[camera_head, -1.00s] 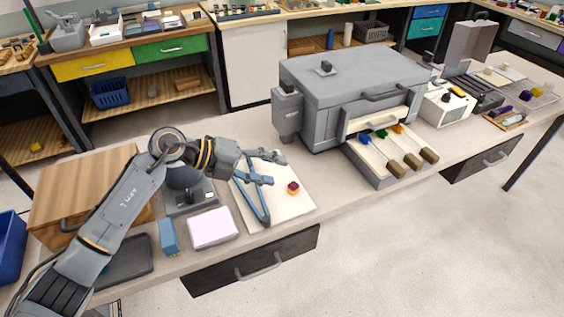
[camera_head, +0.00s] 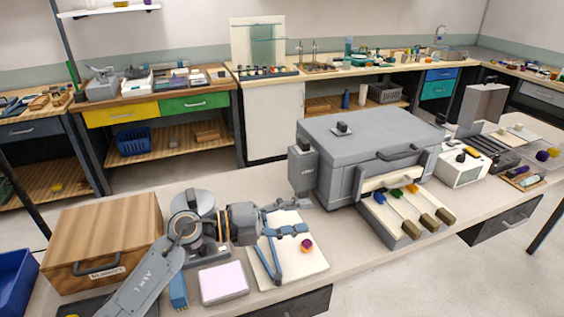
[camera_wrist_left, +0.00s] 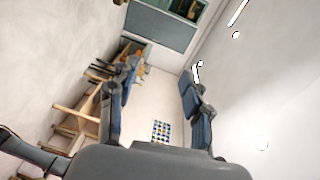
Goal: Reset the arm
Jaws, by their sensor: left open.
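My left gripper (camera_head: 288,217) reaches in from the left over the near bench in the head view. Its blue-grey fingers are spread apart above the white board with blue tongs-like legs. It is open, with nothing between the fingers. In the left wrist view the open fingers (camera_wrist_left: 158,105) frame a pale wall and a small coloured checkered panel, with no held object. My right gripper is not in view.
Bench space behind the arm is clear.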

